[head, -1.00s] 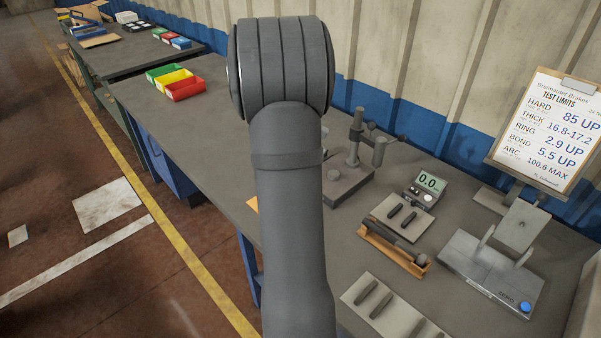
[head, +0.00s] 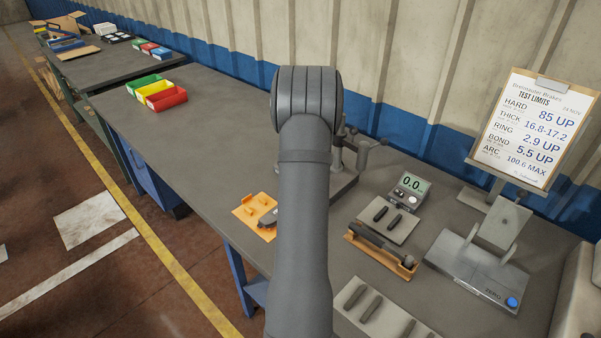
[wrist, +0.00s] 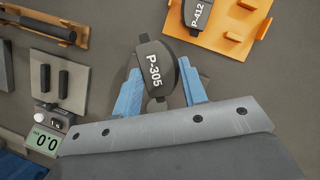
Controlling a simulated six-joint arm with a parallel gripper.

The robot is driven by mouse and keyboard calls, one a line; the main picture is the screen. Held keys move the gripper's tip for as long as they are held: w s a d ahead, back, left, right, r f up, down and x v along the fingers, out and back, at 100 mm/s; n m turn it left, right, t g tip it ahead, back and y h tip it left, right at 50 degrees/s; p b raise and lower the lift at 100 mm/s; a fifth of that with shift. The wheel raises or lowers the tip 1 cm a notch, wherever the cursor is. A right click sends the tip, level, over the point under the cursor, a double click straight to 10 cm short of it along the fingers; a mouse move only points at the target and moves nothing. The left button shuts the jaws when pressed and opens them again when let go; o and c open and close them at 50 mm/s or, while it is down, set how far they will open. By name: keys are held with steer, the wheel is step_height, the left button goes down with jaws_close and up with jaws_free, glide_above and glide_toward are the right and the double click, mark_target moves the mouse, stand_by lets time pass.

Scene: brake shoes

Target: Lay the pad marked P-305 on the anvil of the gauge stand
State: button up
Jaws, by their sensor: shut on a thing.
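The pad marked P-305 (wrist: 155,68) is dark grey with white lettering. It sits between the blue fingers of my gripper (wrist: 160,92) in the wrist view, and the gripper is shut on it. In the head view my arm hides the gripper and this pad. A dark stand with an upright post and side handle (head: 364,150), which looks like the gauge stand, is behind my arm. Part of its base (head: 343,184) shows, but its anvil is hidden or unclear. Whether the pad touches anything below cannot be told.
An orange board (head: 245,212) holds another pad, marked P-412 in the wrist view (wrist: 197,14). A digital meter (head: 410,190), a plate with two dark bars (head: 400,230), an orange cradle (head: 403,270) and a zero-button device (head: 475,268) stand right. Coloured bins (head: 160,95) are far left.

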steer(key=m, duration=0.2)
steer(key=w+d+m+y, duration=0.1)
steer(key=m, duration=0.1)
steer(key=m+t+y, duration=0.1)
steer(key=m, duration=0.1)
steer(key=shift+w+d, duration=0.15)
steer(key=shift+d, duration=0.1)
steer(key=w+d+m+t, duration=0.4)
steer(key=m+t, duration=0.3)
steer(key=m, duration=1.1)
steer(key=shift+w+d+f, duration=0.15)
steer(key=shift+f, duration=2.5)
steer(key=shift+f, duration=0.35)
steer(key=o, duration=1.1)
steer(key=shift+o, duration=0.2)
steer(key=v, duration=1.7)
steer(key=shift+w+r, duration=0.2)
steer(key=shift+r, duration=0.1)
